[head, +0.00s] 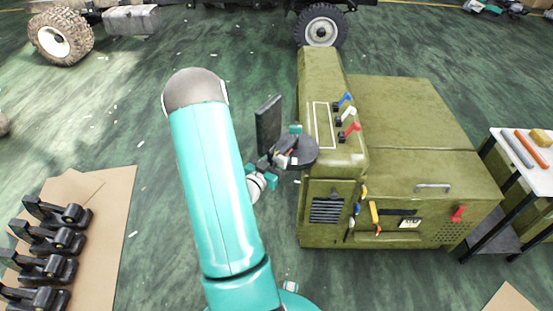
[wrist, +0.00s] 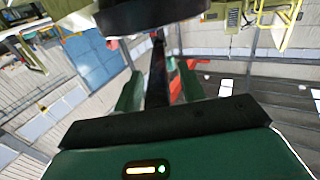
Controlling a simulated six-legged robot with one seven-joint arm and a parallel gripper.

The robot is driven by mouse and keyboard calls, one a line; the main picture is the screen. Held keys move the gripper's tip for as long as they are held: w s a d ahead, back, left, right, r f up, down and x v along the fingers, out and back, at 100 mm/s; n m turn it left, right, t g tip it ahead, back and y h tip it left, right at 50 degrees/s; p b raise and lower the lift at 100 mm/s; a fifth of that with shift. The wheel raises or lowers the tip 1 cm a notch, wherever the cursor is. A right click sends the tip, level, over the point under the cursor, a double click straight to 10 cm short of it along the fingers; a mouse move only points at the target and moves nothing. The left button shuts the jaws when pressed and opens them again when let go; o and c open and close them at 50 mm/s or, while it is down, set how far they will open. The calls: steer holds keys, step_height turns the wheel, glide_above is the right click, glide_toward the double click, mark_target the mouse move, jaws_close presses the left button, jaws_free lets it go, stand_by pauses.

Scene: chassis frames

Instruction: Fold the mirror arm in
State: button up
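The mirror, a dark upright rectangular plate (head: 268,124), stands out to the left of the olive green cab (head: 330,170) in the head view. My gripper (head: 282,160) is close beside the plate's lower part, next to the cab's left edge. A dark round disc there hides part of the mounting, and I cannot tell where the mirror arm joins the cab. In the wrist view my gripper (wrist: 160,75) has its two green fingers apart. A thin dark bar (wrist: 157,70) shows between them, with gaps on both sides. Whether they touch it is unclear.
Colored levers (head: 348,115) stand on the cab's top panel. A white table (head: 537,178) with tools is at the right. Black brackets (head: 50,240) lie on cardboard at the left. A wheeled chassis (head: 320,30) is at the back. Floor between the cardboard and my arm is clear.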

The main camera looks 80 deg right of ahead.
steer(key=shift+c, duration=0.2)
jaws_close()
